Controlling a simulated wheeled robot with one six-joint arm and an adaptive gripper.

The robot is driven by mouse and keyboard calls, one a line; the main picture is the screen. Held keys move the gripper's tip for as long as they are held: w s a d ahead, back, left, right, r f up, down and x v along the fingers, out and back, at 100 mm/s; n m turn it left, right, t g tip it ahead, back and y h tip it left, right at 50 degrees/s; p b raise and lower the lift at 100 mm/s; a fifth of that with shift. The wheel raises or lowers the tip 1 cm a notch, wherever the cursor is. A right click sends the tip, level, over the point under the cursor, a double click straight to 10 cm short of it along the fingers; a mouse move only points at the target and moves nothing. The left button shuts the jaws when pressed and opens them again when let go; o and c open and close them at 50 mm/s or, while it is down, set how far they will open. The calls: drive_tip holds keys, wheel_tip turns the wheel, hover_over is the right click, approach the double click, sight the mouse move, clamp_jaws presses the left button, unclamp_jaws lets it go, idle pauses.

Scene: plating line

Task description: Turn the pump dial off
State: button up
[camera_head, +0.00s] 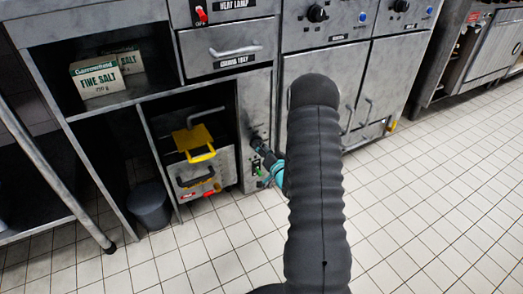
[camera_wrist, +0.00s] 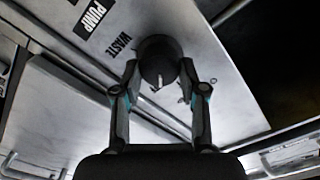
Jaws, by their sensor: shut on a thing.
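The dial (camera_wrist: 158,62) is a dark round knob with a pale pointer mark, on a grey metal panel (camera_wrist: 225,90). My gripper (camera_wrist: 158,78) is shut on the dial, with one finger on each side. In the head view my gripper (camera_head: 264,152) is at the narrow panel right of the open bay, partly hidden behind my dark arm. The dial's setting is too small to read there.
Left of the panel is an open bay with a yellow-handled basket (camera_head: 193,140) and a pull handle (camera_head: 195,180). A dark bin (camera_head: 150,205) stands on the floor at left. The tiled floor (camera_head: 430,190) at right is clear.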

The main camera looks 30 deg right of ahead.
drive_tip(key=shift+m, duration=0.8)
drive_tip(key=o, duration=1.1)
drive_tip(key=shift+s, duration=0.1)
drive_tip(key=s, duration=1.1)
drive_tip(key=shift+s+d, duration=0.25)
drive_tip(key=shift+s, duration=0.15)
